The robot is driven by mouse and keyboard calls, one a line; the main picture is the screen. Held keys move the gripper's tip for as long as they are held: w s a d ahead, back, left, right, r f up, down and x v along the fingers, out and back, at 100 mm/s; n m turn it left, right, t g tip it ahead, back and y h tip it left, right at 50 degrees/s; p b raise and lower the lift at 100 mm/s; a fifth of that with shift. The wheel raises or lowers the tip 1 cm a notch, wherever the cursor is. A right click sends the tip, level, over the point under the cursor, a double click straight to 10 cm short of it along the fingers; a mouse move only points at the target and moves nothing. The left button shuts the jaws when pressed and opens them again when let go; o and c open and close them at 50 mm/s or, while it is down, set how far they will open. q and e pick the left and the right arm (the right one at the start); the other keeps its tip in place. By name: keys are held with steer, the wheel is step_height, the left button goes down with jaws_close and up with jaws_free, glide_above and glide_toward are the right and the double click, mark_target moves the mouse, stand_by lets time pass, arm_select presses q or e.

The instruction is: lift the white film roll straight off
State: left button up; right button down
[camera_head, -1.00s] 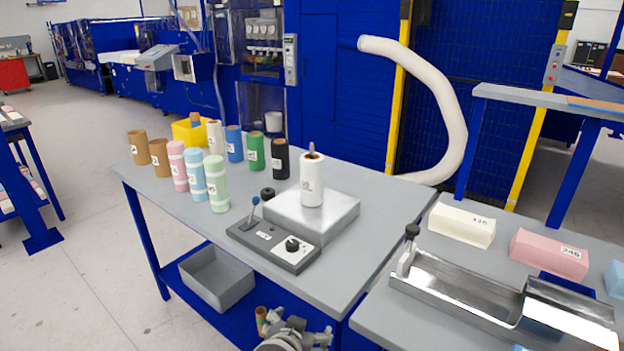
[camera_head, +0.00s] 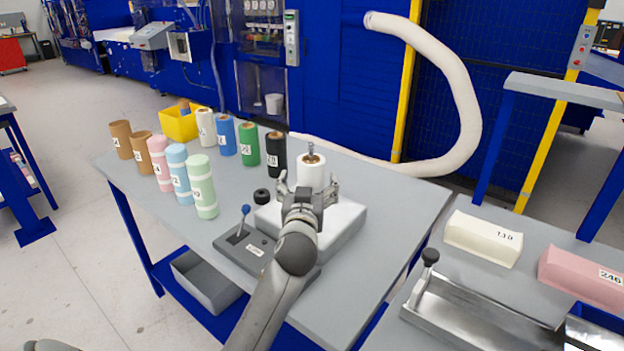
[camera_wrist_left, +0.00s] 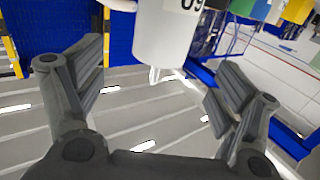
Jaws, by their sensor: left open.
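The white film roll (camera_head: 311,172) stands upright on the spindle of the grey metal block (camera_head: 345,222); the spindle tip shows above its core. In the left wrist view the roll (camera_wrist_left: 163,40) is ahead, between the two fingers, with part of a black number on it. My left gripper (camera_head: 307,188) is at the near side of the roll, its fingers spread to either side and its jaws open. In the wrist view the left gripper (camera_wrist_left: 155,85) shows clear gaps between each finger and the roll. The gripper hides the roll's lower part in the head view. My right gripper is not in view.
Several coloured rolls, such as the black roll (camera_head: 276,153) and the green roll (camera_head: 249,148), stand left of the block. A control box with a blue-knobbed lever (camera_head: 245,210) is in front. A second table with foam pieces (camera_head: 484,238) stands at right.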

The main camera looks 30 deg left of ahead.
mark_target(311, 162)
arm_select(q)
steer(key=x, duration=0.2)
steer(key=shift+w+a+r+p, duration=0.2)
steer(key=shift+w+r+p, duration=0.1)
steer(key=shift+w, duration=0.05)
steer(key=shift+w+a+f, duration=0.15)
steer(key=shift+w+a, duration=0.05)
steer(key=shift+w, duration=0.1)
steer(key=p+x, duration=0.1)
steer(key=x, duration=0.3)
steer(key=shift+w+a+p, duration=0.1)
steer(key=shift+a+p, duration=0.05)
steer(key=shift+p, duration=0.25)
steer(key=shift+w+a, duration=0.15)
steer(key=shift+w, duration=0.2)
steer(key=shift+w+a, duration=0.1)
steer(key=shift+w, duration=0.05)
steer(key=shift+c, duration=0.2)
steer(key=c, duration=1.7)
steer(key=shift+c, duration=0.3)
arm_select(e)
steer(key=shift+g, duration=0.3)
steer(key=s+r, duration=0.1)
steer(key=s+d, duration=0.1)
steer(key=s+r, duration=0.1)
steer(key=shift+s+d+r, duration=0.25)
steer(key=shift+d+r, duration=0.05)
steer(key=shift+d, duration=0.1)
